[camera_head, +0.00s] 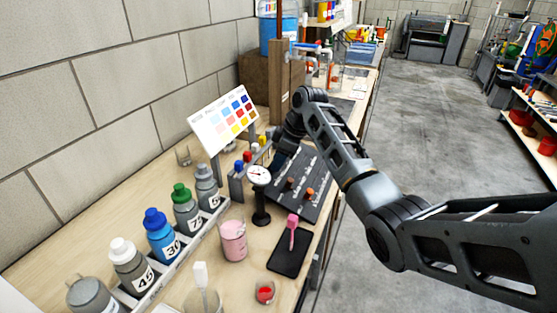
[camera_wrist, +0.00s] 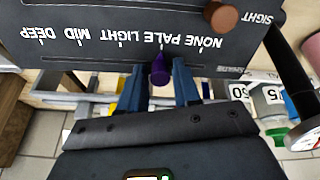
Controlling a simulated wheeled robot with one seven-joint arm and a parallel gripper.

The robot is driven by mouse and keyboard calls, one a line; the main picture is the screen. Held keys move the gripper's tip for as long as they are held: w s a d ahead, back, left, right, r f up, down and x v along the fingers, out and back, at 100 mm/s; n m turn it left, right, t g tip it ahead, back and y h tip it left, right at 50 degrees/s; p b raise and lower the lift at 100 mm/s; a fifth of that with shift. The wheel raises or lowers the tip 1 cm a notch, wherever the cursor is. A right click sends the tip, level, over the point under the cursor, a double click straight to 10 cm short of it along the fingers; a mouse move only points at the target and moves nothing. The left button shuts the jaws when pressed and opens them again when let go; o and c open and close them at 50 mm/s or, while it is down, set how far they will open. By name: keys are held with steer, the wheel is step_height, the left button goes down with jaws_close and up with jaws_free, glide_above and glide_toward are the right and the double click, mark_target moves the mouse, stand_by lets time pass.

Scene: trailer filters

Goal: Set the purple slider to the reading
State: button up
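The purple slider (camera_wrist: 160,69) is a dark purple knob on the black slider panel (camera_wrist: 95,15) in the wrist view, lined up with the PALE mark. The panel's lettering appears upside down, running DEEP, MID, LIGHT, PALE, NONE from left to right. My gripper (camera_wrist: 160,88) has one finger on each side of the knob, with narrow gaps showing, so it looks open around it. In the head view my arm hides the purple slider on the panel (camera_head: 322,170). A round white dial gauge (camera_head: 259,175) stands beside the panel; its reading is too small to tell.
A brown knob (camera_wrist: 221,17) sits on the same panel by the word SIGHT. A colour chart (camera_head: 225,120) stands behind. Numbered bottles (camera_head: 161,237), a pink jar (camera_head: 233,240) and a black tray (camera_head: 280,262) with a pink paddle crowd the bench nearby.

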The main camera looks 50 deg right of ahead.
steer(key=shift+o, duration=1)
steer(key=shift+r, duration=0.1)
steer(key=v, duration=0.7)
steer(key=shift+s+r, duration=0.2)
steer(key=shift+r, duration=0.05)
